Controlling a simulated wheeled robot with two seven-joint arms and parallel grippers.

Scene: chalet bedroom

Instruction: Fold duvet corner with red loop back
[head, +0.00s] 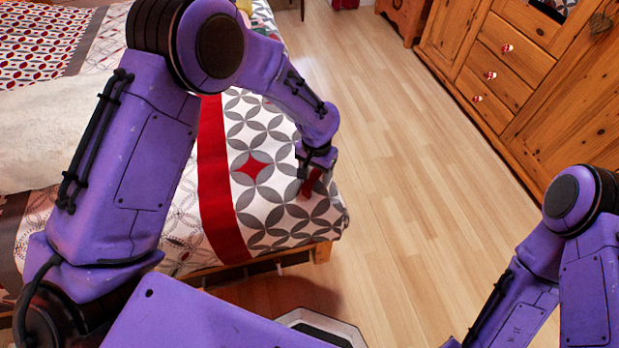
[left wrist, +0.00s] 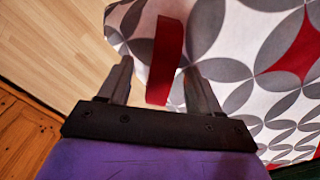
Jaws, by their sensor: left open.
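The duvet (head: 277,212) is white with grey interlocking circles, red diamonds and a red band, and it hangs over the bed's corner. The red loop (head: 313,181) is at the duvet's corner, partly hidden by my left gripper (head: 308,172) in the head view. In the left wrist view, the red loop (left wrist: 165,52) is a flat strip lying between the two spread fingers of my left gripper (left wrist: 159,72), with space on both sides. The duvet (left wrist: 230,35) lies behind and to the right of it. My right gripper is out of view.
The wooden bed frame (head: 321,252) shows below the duvet. A cream fluffy throw (head: 50,135) lies on the bed at left. The wooden floor (head: 410,190) is clear between the bed and the pine cabinet (head: 510,70) at right.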

